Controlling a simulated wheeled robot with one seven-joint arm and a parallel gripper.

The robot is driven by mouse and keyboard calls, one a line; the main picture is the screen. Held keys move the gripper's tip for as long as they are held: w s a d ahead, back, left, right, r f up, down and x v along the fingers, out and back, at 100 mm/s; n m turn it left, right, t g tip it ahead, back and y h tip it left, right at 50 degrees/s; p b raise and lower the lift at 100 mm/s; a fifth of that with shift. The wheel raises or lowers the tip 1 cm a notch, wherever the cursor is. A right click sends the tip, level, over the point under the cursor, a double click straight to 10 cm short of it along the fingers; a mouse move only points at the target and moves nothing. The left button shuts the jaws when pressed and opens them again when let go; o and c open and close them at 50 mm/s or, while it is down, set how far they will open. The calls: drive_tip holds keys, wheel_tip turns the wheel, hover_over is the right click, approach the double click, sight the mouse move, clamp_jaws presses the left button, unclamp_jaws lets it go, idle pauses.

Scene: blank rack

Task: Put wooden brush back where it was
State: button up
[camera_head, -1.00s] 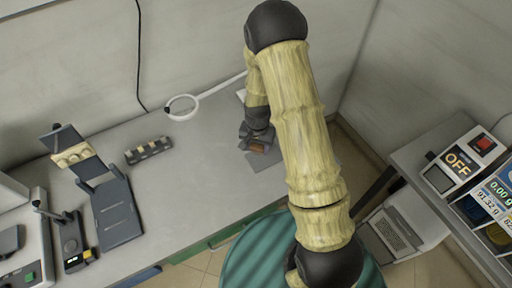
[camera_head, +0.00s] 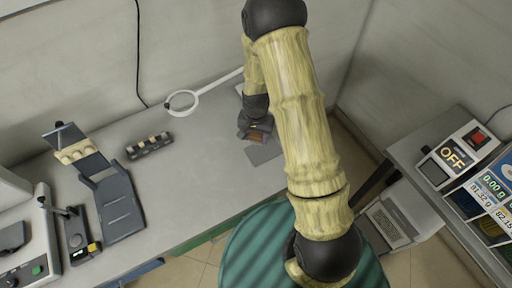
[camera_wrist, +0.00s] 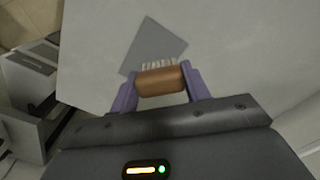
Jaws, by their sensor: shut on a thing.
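The wooden brush (camera_wrist: 160,81) is brown with pale bristles. In the wrist view it sits between the two purple fingers of my gripper (camera_wrist: 158,88), which is shut on it. The bristles point away from the gripper, toward a flat grey mat (camera_wrist: 170,46) on the table. The mat also shows in the head view (camera_head: 265,152), just below the gripper (camera_head: 254,136). The brush shows there as a small brown patch (camera_head: 257,137), mostly hidden by the gripper. I cannot tell whether the bristles touch the mat.
A ring magnifier (camera_head: 183,101) lies behind and left on the grey table (camera_head: 190,170). A dark block rack (camera_head: 149,146) and a dark grey stand (camera_head: 118,205) are farther left. A shelf with a scale (camera_head: 458,155) is on the right. The table's middle is clear.

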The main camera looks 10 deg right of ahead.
drive_tip(key=d+f+n, duration=0.2)
drive_tip(key=f+n, duration=0.1)
drive_tip(key=d+f+n, duration=0.2)
drive_tip(key=shift+w+f, duration=0.2)
drive_tip(key=shift+w, duration=0.2)
drive_tip(key=shift+s, duration=0.1)
